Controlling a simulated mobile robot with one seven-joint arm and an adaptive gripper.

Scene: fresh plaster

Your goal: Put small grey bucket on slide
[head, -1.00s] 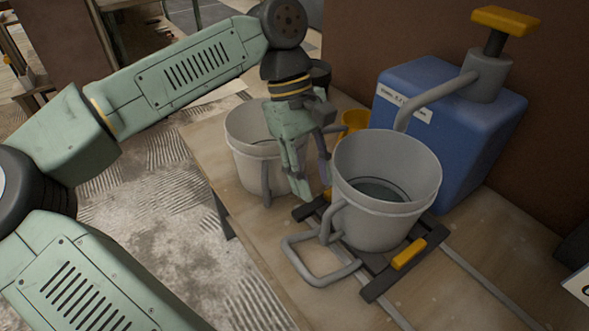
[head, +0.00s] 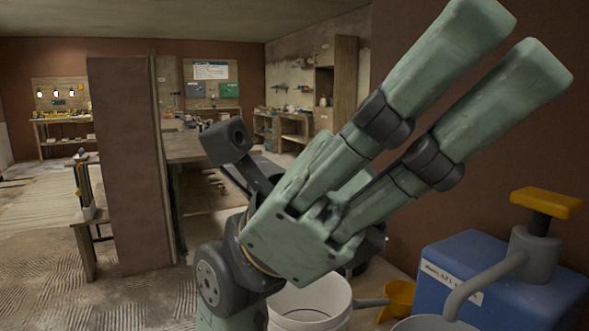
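My gripper (head: 514,47) is raised close to the camera and points up and to the right. Its two green fingers are parallel with a clear gap, and nothing is between them. A light grey bucket (head: 312,312) stands below it at the bottom edge, partly hidden by the gripper and cut off by the frame. The rim of a second grey bucket (head: 435,325) just shows at the bottom, to the right. The slide is out of view now. I cannot tell which bucket is the small one.
A blue canister (head: 490,280) with a grey spout and yellow-topped pump (head: 545,203) stands at the right by the brown wall. A brown panel (head: 127,165) and workbenches are farther back at the left.

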